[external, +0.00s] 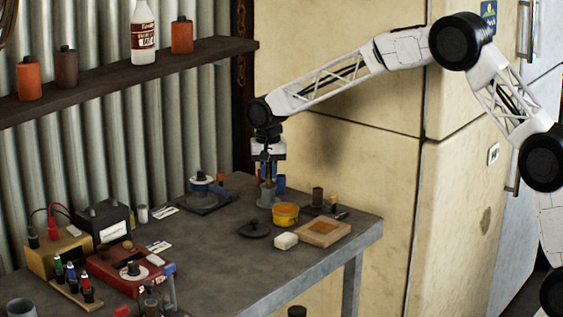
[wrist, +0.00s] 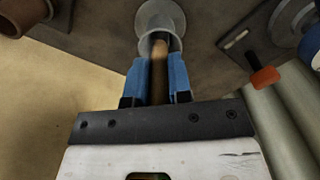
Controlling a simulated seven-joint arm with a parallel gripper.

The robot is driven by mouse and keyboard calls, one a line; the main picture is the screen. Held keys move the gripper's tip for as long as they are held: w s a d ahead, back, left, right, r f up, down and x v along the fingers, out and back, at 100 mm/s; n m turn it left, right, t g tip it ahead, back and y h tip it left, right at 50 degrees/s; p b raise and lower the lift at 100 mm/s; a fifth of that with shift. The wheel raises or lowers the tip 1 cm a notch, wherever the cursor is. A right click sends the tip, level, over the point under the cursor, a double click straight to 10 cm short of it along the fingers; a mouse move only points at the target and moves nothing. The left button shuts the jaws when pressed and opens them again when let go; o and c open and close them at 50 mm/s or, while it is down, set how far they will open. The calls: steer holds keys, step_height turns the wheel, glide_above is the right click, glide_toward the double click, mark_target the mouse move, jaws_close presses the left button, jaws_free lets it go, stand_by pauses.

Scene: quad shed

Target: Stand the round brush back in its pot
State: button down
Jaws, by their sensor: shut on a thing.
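My gripper (external: 268,172) is above the back of the workbench. Its blue fingers (wrist: 156,75) are shut on the wooden handle of the round brush (wrist: 159,70). The grey pot (external: 267,198) is directly below, and its round mouth and wide foot show in the wrist view (wrist: 162,17). The brush points down at the pot's mouth, and its lower end overlaps the mouth in the wrist view. I cannot tell how far inside it is. The brush's upper part is hidden by my gripper.
A yellow tin (external: 286,214) stands close right of the pot, with a dark lid (external: 254,230), white block (external: 286,241) and wooden tray (external: 323,239) in front. A round-topped device (external: 203,190) stands left. A wall shelf (external: 110,84) holds bottles.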

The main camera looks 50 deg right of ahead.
steer(key=c, duration=1)
jaws_free()
steer(key=shift+o, duration=0.7)
steer(key=o, duration=0.3)
steer(key=shift+r, duration=0.15)
steer(key=shift+r, duration=3.35)
